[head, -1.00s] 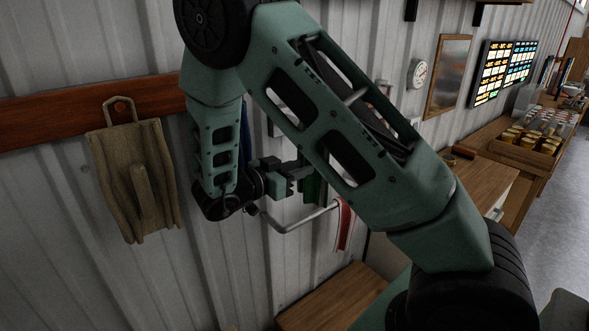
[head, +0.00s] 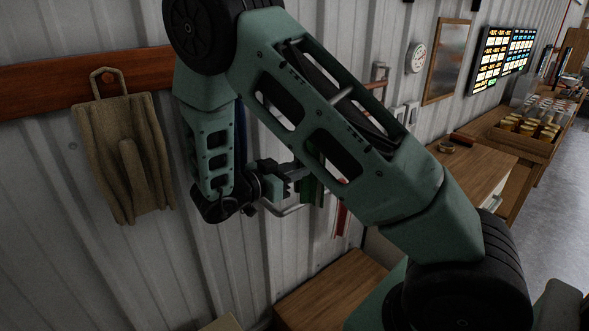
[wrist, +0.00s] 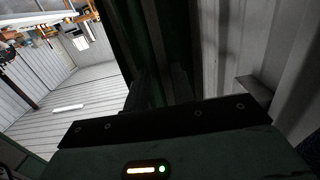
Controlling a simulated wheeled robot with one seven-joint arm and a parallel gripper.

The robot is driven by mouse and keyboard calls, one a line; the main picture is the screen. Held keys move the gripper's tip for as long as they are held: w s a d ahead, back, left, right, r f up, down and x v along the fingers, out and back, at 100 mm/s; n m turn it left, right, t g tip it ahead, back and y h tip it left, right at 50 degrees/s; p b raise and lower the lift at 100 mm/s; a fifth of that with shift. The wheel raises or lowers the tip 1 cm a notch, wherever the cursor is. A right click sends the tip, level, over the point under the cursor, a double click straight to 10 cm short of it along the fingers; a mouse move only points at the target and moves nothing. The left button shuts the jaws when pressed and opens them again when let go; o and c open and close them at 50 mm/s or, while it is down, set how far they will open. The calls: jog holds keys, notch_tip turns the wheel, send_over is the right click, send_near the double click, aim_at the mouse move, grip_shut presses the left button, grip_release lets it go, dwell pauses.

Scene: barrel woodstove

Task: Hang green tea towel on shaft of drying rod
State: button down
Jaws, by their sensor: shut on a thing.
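My gripper (head: 290,178) is shut on the green tea towel (head: 312,189), a dark green cloth that shows just beyond the jaws in the head view. My arm hides part of the towel. The drying rod (head: 286,211) is a pale metal bar out from the wall, beside and slightly below the gripper. Much of it is hidden behind my gripper and the cloth. I cannot tell whether the towel touches the rod. In the wrist view the dark green cloth (wrist: 128,35) fills the upper middle, in deep shadow.
A red and white striped cloth (head: 340,219) hangs right of the green towel. A wooden surface (head: 325,290) lies below. The corrugated wall is close behind the arm.

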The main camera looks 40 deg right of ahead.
jog(key=c, duration=1.1)
grip_release()
jog(key=shift+a, duration=0.1)
jog(key=w+a+b, duration=0.1)
jog(key=a+b, duration=0.4)
jog(key=a, duration=1.2)
jog(key=shift+r+b, duration=0.3)
jog(key=shift+r, duration=0.15)
jog(key=shift+a, duration=0.1)
